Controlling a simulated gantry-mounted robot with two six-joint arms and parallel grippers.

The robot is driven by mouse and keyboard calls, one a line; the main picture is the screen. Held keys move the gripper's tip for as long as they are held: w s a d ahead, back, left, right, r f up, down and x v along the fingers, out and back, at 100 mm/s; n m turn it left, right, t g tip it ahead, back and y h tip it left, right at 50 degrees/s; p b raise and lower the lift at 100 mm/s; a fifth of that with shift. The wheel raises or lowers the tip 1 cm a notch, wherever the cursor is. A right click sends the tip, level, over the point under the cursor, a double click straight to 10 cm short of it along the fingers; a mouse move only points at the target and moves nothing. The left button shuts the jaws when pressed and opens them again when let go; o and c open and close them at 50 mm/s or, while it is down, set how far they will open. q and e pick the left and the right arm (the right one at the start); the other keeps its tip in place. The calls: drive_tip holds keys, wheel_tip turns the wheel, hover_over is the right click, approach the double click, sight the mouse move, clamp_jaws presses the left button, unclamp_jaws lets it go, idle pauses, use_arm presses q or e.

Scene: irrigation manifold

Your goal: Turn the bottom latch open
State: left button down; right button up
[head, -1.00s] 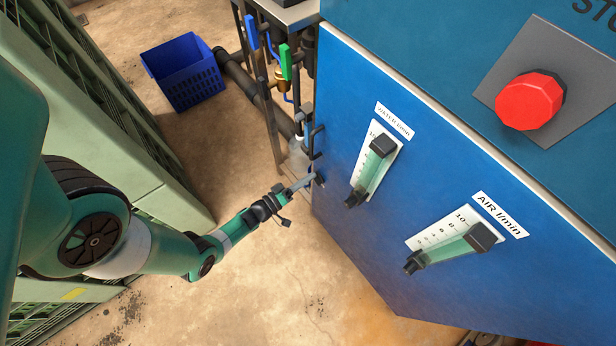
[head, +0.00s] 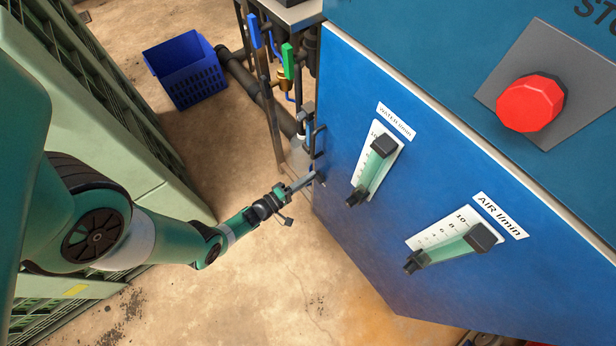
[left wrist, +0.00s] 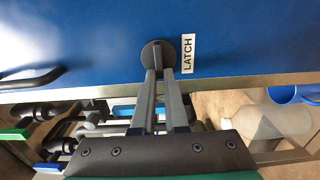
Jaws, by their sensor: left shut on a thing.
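The bottom latch (left wrist: 158,53) is a dark round disc with a bar across it, on the lower edge of the blue cabinet door. A white label (left wrist: 187,53) reading LATCH is beside it in the left wrist view. My left gripper (left wrist: 164,73) reaches up to the latch with its two long grey fingers close together, shut on its bar. In the head view, my left gripper (head: 311,179) meets the latch at the door's left edge, where the fingertips and latch look small. My right gripper is in neither view.
A black door handle (left wrist: 35,78) is near the latch. The blue cabinet door (head: 400,220) carries two flow meters, with a red button (head: 530,102) above. Pipes with blue and green valve levers (head: 287,60) stand behind. Green crates (head: 110,110) are at the left.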

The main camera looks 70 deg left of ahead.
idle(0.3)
use_arm(q)
drive_tip(key=c, duration=0.9)
unclamp_jaws()
drive_tip(key=shift+c, duration=0.2)
drive_tip(key=p+v, duration=0.2)
drive_tip(key=v, duration=0.9)
drive_tip(key=shift+s+d, duration=0.15)
drive_tip(key=shift+s, duration=0.15)
